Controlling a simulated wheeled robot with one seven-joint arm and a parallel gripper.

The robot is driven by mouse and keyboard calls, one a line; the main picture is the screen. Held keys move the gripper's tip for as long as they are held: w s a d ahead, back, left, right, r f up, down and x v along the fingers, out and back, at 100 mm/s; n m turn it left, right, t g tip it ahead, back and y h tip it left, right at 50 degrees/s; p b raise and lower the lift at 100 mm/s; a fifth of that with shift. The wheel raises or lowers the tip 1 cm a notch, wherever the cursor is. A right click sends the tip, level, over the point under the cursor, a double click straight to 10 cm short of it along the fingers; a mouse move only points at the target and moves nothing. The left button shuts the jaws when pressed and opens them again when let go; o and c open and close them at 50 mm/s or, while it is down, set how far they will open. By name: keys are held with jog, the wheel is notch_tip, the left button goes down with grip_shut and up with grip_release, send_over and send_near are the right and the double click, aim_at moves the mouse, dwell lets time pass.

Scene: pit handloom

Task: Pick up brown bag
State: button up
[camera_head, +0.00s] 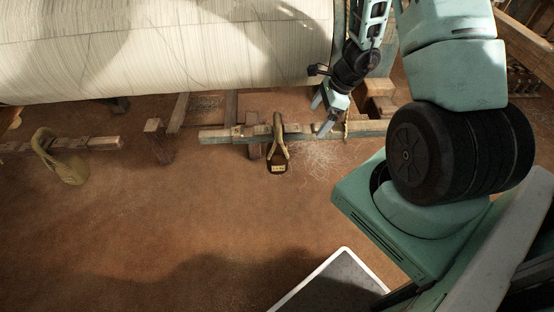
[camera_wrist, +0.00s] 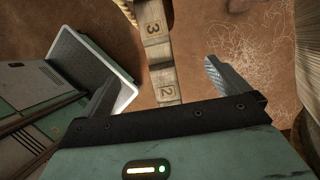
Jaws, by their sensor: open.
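A brown bag (camera_head: 278,160) with a tan strap and a small pale label hangs at the front of a low wooden beam (camera_head: 218,136) in the head view. My gripper (camera_head: 321,116) is just to the right of the bag, above the beam's right part, with its fingers pointing down and apart. It holds nothing. In the wrist view my gripper (camera_wrist: 160,72) has its fingers spread over a beam numbered 3 and 2 (camera_wrist: 158,50). I cannot make out the bag for certain in the wrist view.
An olive bag (camera_head: 68,168) hangs on another low beam (camera_head: 98,143) at the left. A large roll of pale warp threads (camera_head: 160,50) spans the top. Loose pale threads (camera_head: 318,155) lie on the brown floor.

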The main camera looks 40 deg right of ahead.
aim_at(280, 118)
jog(key=w+a, duration=0.3)
jog(key=a, duration=0.2)
jog(key=w+a, duration=0.2)
jog(key=a, duration=0.1)
jog(key=shift+w+a+r+p, duration=0.1)
jog(key=shift+w+a+p, duration=0.05)
jog(key=shift+w+p, duration=0.2)
jog(key=shift+w+a, duration=0.25)
jog(key=shift+a, duration=0.3)
jog(key=b+x, duration=0.1)
jog(key=x, duration=0.4)
jog(key=c, duration=1.7)
jog(key=shift+c, duration=0.2)
jog(key=shift+r, duration=0.1)
